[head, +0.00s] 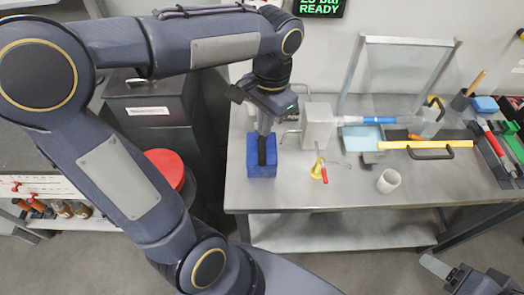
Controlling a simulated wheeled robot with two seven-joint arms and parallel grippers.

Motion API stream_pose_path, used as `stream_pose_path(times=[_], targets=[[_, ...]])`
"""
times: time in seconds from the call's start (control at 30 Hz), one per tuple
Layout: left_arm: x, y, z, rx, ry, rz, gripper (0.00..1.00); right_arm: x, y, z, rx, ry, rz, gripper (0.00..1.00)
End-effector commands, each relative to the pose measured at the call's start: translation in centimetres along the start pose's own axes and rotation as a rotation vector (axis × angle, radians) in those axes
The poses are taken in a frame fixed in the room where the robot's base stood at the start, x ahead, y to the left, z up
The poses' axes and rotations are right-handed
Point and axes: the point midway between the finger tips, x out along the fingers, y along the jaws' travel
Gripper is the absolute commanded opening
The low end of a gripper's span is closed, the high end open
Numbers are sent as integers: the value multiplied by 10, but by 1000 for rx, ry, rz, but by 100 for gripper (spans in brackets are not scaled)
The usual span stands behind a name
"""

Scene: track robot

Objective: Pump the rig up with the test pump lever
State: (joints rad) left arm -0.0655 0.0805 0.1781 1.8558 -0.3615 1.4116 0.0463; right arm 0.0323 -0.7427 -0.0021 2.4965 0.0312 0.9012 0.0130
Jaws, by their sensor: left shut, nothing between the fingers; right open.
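My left gripper (264,132) points down at the left end of the bench, just above a blue block (252,168). It is shut and holds nothing. A dark upright piece (262,151) shows against the block directly below the fingers; I cannot tell whether it is the pump lever, or whether the fingers touch it. A grey metal box (318,126) stands right of the block, with a bent pipe on its left side. A brass fitting with a red handle (320,172) lies in front of it. My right gripper (450,273) is open, low at the bottom right, clear of the bench.
A display (320,7) shows green text, cut at the top, reading "READY". Bare steel lies along the front.

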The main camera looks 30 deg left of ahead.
Motion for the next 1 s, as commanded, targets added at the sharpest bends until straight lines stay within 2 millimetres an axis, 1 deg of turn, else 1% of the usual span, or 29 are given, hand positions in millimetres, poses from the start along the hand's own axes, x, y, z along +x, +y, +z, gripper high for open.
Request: stream_pose_path(times=[0.03, 0.3, 0.4, 0.53, 0.87, 1.0], targets=[[10, 0, 0, 0, 0, 0, 0, 8, 4, 4, 0, 0, 0, 62], [46, 0, 0, 0, -1, 0, 0, 36, 16, 18, 0, 0, 0, 62], [56, 0, 0, 0, -1, 0, 0, 43, 20, 22, 0, 0, 0, 62], [61, 0, 0, 0, -1, 0, 0, 48, 22, 24, 0, 0, 0, 62], [60, 0, 0, 0, -1, 0, 0, 47, 21, 24, 0, 0, 0, 62], [66, 0, 0, 0, -1, 0, 0, 51, 23, 26, 0, 0, 0, 62]])
